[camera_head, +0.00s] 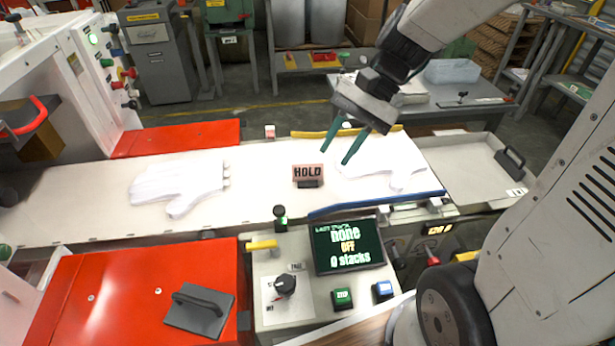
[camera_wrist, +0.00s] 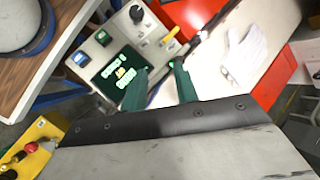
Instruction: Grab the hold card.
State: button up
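The hold card (camera_head: 308,172), a small pinkish card with dark HOLD lettering, stands upright in a dark base on the pale work surface (camera_head: 262,195). My gripper (camera_head: 336,156) is to the right of the card in the head view, above the surface and near a white glove. Its two green fingers are apart, with nothing seen between them. The fingers also show in the wrist view (camera_wrist: 162,66), pointing toward the console and the work surface. I cannot make out the card in the wrist view.
White gloves lie left (camera_head: 180,185) and right (camera_head: 385,170) of the card. A blue rail (camera_head: 375,204) and yellow rail (camera_head: 345,132) flank the right glove. A control console with a dark screen (camera_head: 347,246) stands in front. Bare surface lies between the left glove and card.

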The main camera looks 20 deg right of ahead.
jog(key=w+d+f+m+t+y, duration=0.2)
jog(key=w+d+f+m+y, duration=0.15)
jog(key=w+f+m, duration=0.5)
jog(key=m+t+y, duration=0.2)
jog(key=m+t, duration=0.2)
jog(key=m, duration=0.1)
send_near(308, 164)
jog(key=a+f, duration=0.1)
jog(key=a, duration=0.1)
jog(key=shift+w+a+f+y, duration=0.25)
jog(key=shift+w+a+f, duration=0.15)
jog(key=shift+w, duration=0.2)
jog(key=x, duration=0.6)
jog(key=shift+w+a, duration=0.15)
jog(key=shift+a, duration=0.15)
grip_shut()
